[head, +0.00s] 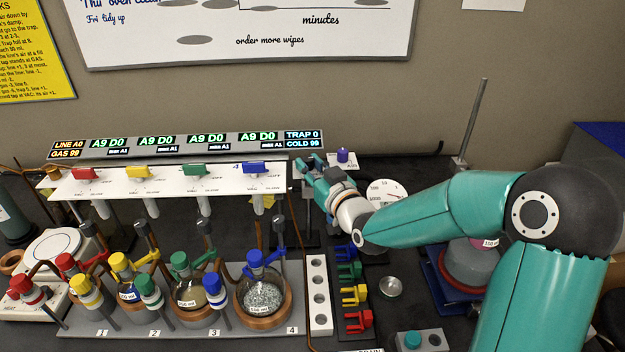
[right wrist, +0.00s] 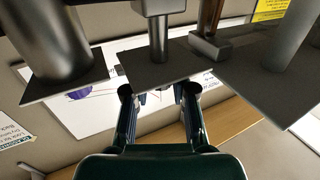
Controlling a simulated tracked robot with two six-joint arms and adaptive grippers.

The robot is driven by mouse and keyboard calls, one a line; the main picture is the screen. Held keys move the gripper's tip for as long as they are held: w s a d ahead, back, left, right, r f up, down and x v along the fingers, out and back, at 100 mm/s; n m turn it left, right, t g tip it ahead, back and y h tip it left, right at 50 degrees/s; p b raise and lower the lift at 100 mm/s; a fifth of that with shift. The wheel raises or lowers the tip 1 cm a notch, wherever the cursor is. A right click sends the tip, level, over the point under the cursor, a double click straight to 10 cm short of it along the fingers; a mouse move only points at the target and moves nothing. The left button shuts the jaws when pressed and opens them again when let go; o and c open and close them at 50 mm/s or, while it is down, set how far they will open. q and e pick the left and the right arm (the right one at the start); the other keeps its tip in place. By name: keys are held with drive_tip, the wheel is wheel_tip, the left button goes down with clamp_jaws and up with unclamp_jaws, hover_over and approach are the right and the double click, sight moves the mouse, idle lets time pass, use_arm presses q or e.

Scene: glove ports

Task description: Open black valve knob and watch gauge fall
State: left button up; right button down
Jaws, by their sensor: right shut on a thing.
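My right gripper (head: 312,164) reaches in from the right to the right end of the white valve panel (head: 125,181). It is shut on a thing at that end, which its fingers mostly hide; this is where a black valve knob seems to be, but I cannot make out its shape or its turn. In the right wrist view the gripper (right wrist: 158,92) has its two fingers apart below a grey metal post (right wrist: 160,35). The round white gauge (head: 386,190) stands just right of the gripper, partly covered by my arm; its needle is too small to read. My left gripper is out of view.
The panel carries red, yellow, green and blue handles (head: 254,168) under a lit display strip (head: 180,142). A purple knob (head: 342,155) stands behind my gripper. Glass flasks (head: 263,292) sit in front. Coloured clips (head: 355,296) and a metal rod (head: 473,122) are nearby.

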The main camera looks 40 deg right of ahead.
drive_tip(key=shift+w+a+m+h+b, duration=0.1)
drive_tip(key=shift+a+m+h+b, duration=0.05)
drive_tip(key=shift+m+h+b, duration=0.8)
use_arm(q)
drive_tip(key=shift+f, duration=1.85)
use_arm(e)
drive_tip(key=shift+r+m+g+h, duration=0.15)
drive_tip(key=shift+m+g+h, duration=0.4)
drive_tip(key=shift+h, duration=0.6)
drive_tip(key=c, duration=0.9)
unclamp_jaws()
drive_tip(key=shift+c, duration=0.2)
drive_tip(key=v, duration=0.7)
drive_tip(key=shift+s, duration=0.35)
